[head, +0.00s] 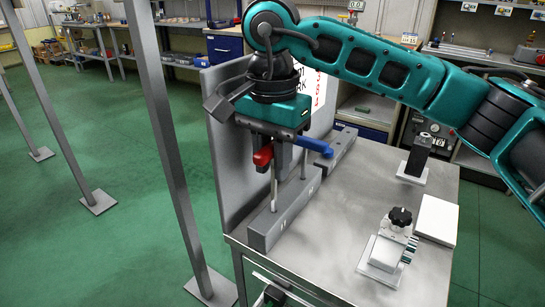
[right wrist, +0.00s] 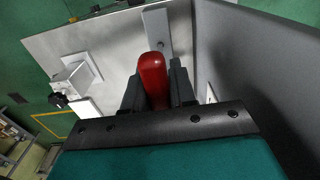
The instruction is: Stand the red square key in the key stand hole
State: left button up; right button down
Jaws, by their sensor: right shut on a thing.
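The red key (head: 263,155) has a red handle and a thin metal shaft that points down. My right gripper (head: 283,150) is shut on its handle above the long grey key stand (head: 290,215). The shaft's lower end meets the stand's top near its front end; I cannot tell whether it is in a hole. In the right wrist view the red handle (right wrist: 153,80) sits between the two dark fingers of my right gripper (right wrist: 158,88), hiding the shaft. I do not make out my left gripper.
A blue-handled key (head: 314,146) stands close beside the gripper, its shaft down at the stand. Another grey block (head: 337,148) lies behind. A grey panel (head: 228,150) borders the table's left.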

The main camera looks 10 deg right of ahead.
aim_at(272, 178)
jog(key=shift+f+b, duration=0.85)
jog(key=shift+f, duration=0.3)
dwell(0.8)
jog(key=shift+f, duration=0.35)
jog(key=shift+f+b, duration=0.4)
jog(key=shift+b, duration=0.2)
jog(key=c, duration=0.8)
grip_release()
jog(key=shift+c, duration=0.2)
jog(key=shift+r, duration=0.1)
jog(key=shift+r+p, duration=2.1)
jog(key=shift+r, duration=0.85)
